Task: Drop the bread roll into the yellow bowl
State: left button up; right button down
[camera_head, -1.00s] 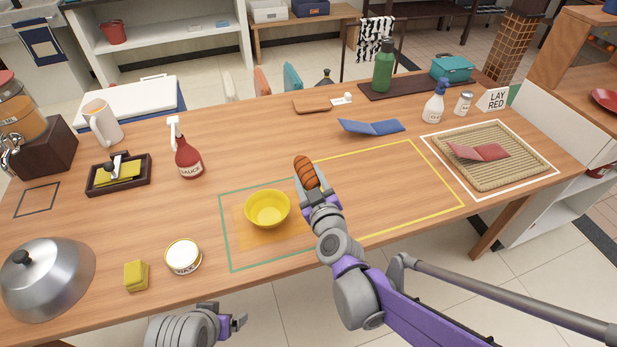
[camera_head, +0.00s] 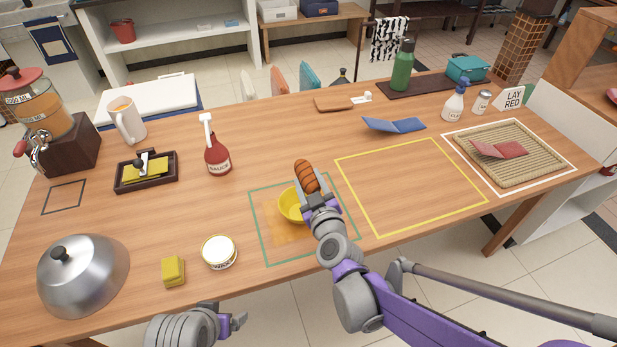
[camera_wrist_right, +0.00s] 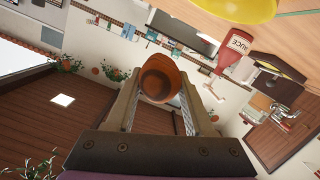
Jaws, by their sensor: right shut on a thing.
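The brown bread roll (camera_head: 306,176) is held in my right gripper (camera_head: 318,196), which is shut on it. In the head view the roll and gripper overlap the right part of the yellow bowl (camera_head: 289,207), and the gripper hides some of the bowl. In the right wrist view the roll (camera_wrist_right: 160,78) sits between the two fingers, end on. The yellow bowl (camera_wrist_right: 232,8) shows at the top edge there, apart from the roll. My left gripper (camera_head: 238,321) is at the bottom of the head view, off the table's front edge; its jaws are unclear.
The bowl stands inside a green outline on the table (camera_head: 340,262). A yellow outline (camera_head: 429,150) to the right encloses clear table. A white tin (camera_head: 219,251), a yellow sponge (camera_head: 173,271) and a sauce bottle (camera_head: 217,155) are to the left.

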jog(key=shift+f+b, duration=0.55)
jog(key=shift+f, duration=1.55)
jog(key=shift+c, duration=1)
grip_release()
jog(key=shift+s, duration=0.1)
jog(key=v, duration=1)
jog(key=shift+s, duration=0.3)
jog(key=shift+d+r, duration=0.15)
jog(key=shift+r, duration=0.05)
